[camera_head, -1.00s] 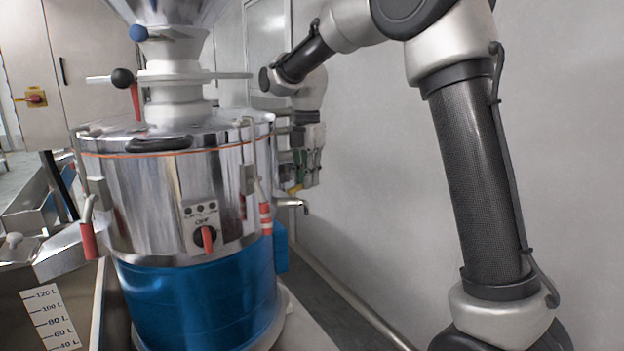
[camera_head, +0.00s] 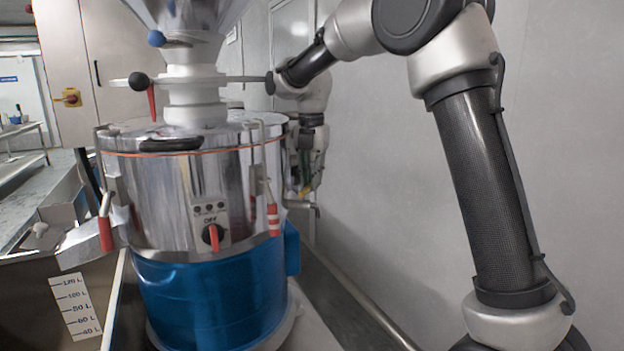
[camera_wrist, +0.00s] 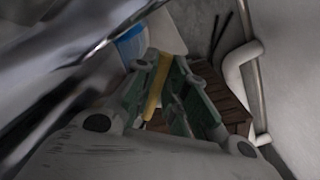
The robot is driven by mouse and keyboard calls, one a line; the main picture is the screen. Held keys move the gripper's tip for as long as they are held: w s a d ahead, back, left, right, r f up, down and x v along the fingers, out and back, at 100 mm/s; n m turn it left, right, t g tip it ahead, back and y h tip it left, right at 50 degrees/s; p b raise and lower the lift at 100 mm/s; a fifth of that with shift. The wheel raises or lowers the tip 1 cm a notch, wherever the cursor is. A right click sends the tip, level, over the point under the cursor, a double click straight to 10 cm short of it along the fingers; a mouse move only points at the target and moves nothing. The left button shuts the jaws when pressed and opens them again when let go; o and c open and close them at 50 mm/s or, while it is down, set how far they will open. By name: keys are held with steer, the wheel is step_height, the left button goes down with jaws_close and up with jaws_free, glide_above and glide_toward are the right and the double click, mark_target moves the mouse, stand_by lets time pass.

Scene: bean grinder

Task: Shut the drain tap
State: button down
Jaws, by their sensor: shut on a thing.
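The drain tap sits on the right side of the steel grinder (camera_head: 155,200), partly hidden behind its body and my gripper. Its yellow lever (camera_head: 305,191) shows by my fingertips, and its metal spout (camera_head: 302,206) juts out to the right just below. My gripper (camera_head: 307,184) is beside the grinder's right flank, pointing down. In the wrist view the yellow lever (camera_wrist: 156,88) lies between the green fingers of my gripper (camera_wrist: 172,80), which is shut on it. The tap's valve body is not clear in either view.
A grey wall (camera_head: 390,200) stands close to the right of my arm. The grinder's blue lower band (camera_head: 215,305) and red-handled clamp (camera_head: 273,215) are near the gripper. A steel tank with a litre scale (camera_head: 75,305) stands at the left. A pipe (camera_wrist: 250,85) runs along the wall.

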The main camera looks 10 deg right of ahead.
steer(key=c, duration=1.5)
jaws_free()
steer(key=shift+o, duration=0.2)
steer(key=shift+r, duration=0.1)
step_height(320, 180, up, 12)
